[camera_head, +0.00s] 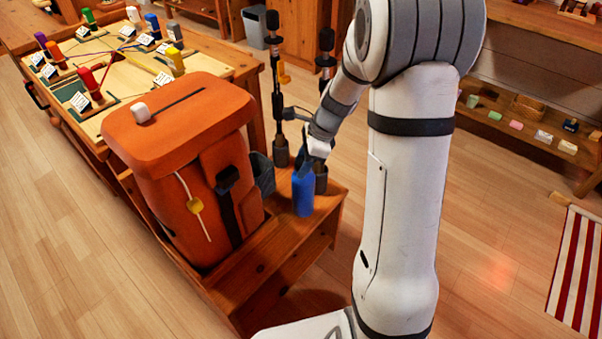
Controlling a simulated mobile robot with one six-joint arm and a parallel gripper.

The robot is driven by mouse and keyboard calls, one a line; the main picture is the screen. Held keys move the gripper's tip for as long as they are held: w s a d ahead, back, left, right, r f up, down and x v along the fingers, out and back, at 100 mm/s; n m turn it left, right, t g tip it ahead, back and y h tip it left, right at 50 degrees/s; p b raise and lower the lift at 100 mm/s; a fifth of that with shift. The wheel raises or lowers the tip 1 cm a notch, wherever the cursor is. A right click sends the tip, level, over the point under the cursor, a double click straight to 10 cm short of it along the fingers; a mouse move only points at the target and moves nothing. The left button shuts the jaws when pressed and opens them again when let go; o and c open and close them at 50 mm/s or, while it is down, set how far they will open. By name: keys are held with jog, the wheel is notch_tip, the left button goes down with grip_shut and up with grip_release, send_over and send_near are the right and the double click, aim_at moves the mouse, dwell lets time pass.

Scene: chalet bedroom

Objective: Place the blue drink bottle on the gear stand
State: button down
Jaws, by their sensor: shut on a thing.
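The blue drink bottle (303,194) is upright at the right end of the low wooden gear stand (268,262). My gripper (307,165) reaches down from above and is shut on the bottle's upper part. The fingers and the bottle's top are partly hidden and small. I cannot tell whether the bottle's base touches the stand's top or hangs just above it. The stand also bears a large orange backpack (187,150) left of the bottle.
Dark ski poles (274,90) stand in cups just behind the bottle, close to my gripper. A workbench (112,75) with coloured items lies at the back left. A shelf (535,130) with small things is at the right. Floor beside the striped rug (578,262) is clear.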

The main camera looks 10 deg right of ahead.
jog(key=shift+f+b, duration=0.3)
jog(key=shift+f, duration=1.25)
jog(key=c, duration=0.8)
grip_release()
jog(key=w+p+v, duration=0.1)
jog(key=p+v, duration=0.3)
jog(key=v, duration=0.8)
jog(key=s+a+r+n+h, duration=0.1)
jog(key=s+n, duration=0.5)
jog(key=s, duration=0.1)
jog(key=s+a+r+n+h, duration=0.2)
jog(key=s+n, duration=0.5)
jog(key=s+a+r+n+h, duration=0.1)
jog(key=s+n, duration=0.5)
jog(key=s, duration=0.1)
jog(key=shift+s+a+r+n, duration=0.2)
jog(key=shift+a+r+n, duration=0.1)
jog(key=shift+r+n, duration=0.1)
